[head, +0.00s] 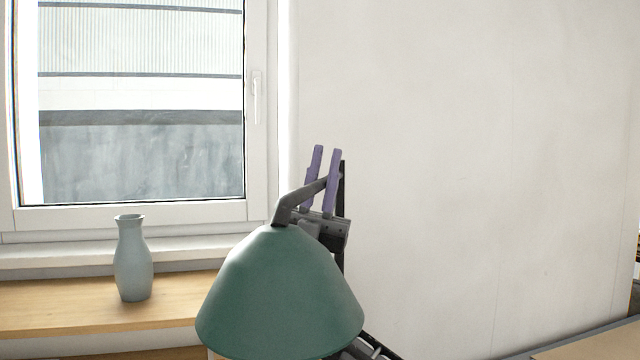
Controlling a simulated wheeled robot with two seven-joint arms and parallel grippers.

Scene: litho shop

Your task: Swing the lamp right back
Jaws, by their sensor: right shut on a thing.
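The lamp has a green cone-shaped shade (280,295) low in the middle of the head view. A dark grey lamp arm (300,198) rises from the top of the shade and runs up to the right towards a thin dark post (341,180). My right gripper (326,150) is behind the shade, with its two purple fingers pointing up on either side of the lamp arm. It is shut on the lamp arm. The shade hides part of my right arm and whatever lies below. My left gripper is not in view.
A grey-blue vase (132,260) stands on a wooden ledge (60,308) at the left, below a closed window (140,110). A plain white wall (470,150) fills the right. A tabletop corner (600,345) shows at the lower right.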

